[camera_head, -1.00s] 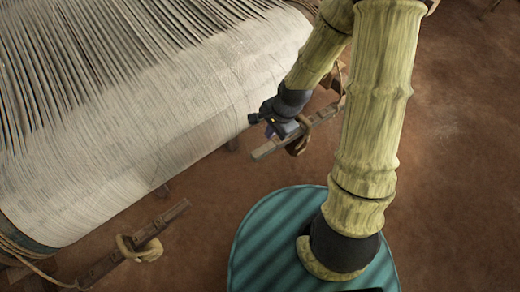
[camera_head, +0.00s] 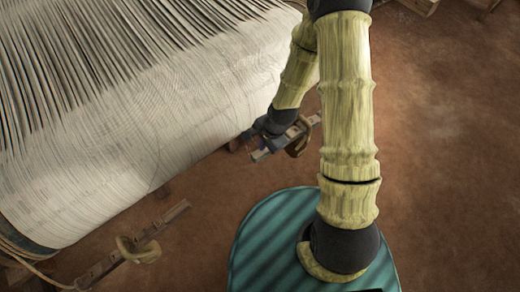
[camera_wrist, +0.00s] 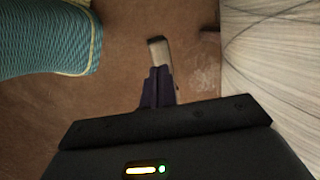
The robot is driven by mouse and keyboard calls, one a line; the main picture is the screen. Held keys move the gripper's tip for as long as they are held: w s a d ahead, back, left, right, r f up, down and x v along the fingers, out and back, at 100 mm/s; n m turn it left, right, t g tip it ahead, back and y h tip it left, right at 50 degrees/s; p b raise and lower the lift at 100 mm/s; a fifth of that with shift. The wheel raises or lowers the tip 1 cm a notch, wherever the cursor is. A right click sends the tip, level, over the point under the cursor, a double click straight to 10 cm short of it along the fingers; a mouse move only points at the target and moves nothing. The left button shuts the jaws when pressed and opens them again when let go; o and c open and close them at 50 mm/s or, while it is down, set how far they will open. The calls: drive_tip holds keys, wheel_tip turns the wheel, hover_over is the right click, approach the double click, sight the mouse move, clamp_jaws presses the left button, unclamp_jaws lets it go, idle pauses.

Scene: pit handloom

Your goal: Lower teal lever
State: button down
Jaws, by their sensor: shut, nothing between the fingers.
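I cannot make out any teal-coloured lever. A wooden bar (camera_head: 262,154) with a brown loop (camera_head: 299,146) sticks out beside the loom's cloth, right by my wrist in the head view. In the wrist view, a bar with a pale end (camera_wrist: 158,52) shows just beyond my gripper (camera_wrist: 158,70); the fingers hide its nearer part. The dark purple fingers are together with nothing between them. I cannot tell whether they touch the bar. A second wooden bar (camera_head: 162,222) with a pale rope loop (camera_head: 140,250) lies at the lower left, apart from my gripper.
The loom's pale woven cloth (camera_head: 130,130) fills the upper left and also shows at the right of the wrist view (camera_wrist: 275,90). Brown earth floor (camera_head: 450,150) is clear at the right. Wooden pieces (camera_head: 420,6) lie at the top right.

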sight(258, 154)
drive_tip(key=shift+x, duration=2.5)
